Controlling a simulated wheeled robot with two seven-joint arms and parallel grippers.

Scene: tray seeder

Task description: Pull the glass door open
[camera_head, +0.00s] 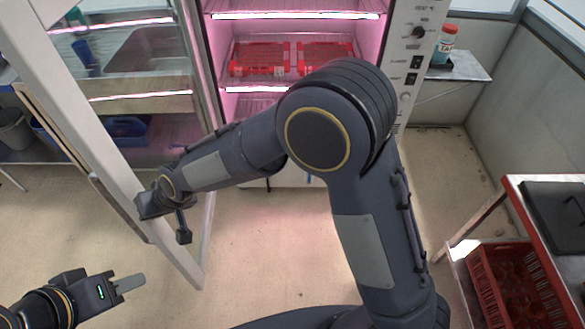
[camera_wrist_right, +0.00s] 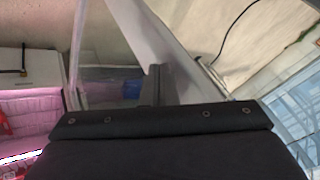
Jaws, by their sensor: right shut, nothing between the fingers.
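The glass door (camera_head: 110,165) has a white frame and stands swung out to the left of the lit cabinet (camera_head: 215,45), whose front is open. A long bar (camera_head: 92,185) runs along the frame's outer edge. My right arm reaches across the head view to the door. My right gripper (camera_head: 172,212) is shut and empty at the lower part of the frame. In the right wrist view its dark fingers (camera_wrist_right: 155,84) are beside the white frame (camera_wrist_right: 170,60); contact is unclear.
Red trays (camera_head: 262,58) lie on a cabinet shelf. A sink bench (camera_head: 150,50) shows through the door glass. At the right are a small shelf (camera_head: 465,68) with a jar and a cart with a red crate (camera_head: 485,285). Floor (camera_head: 265,240) before the cabinet is clear.

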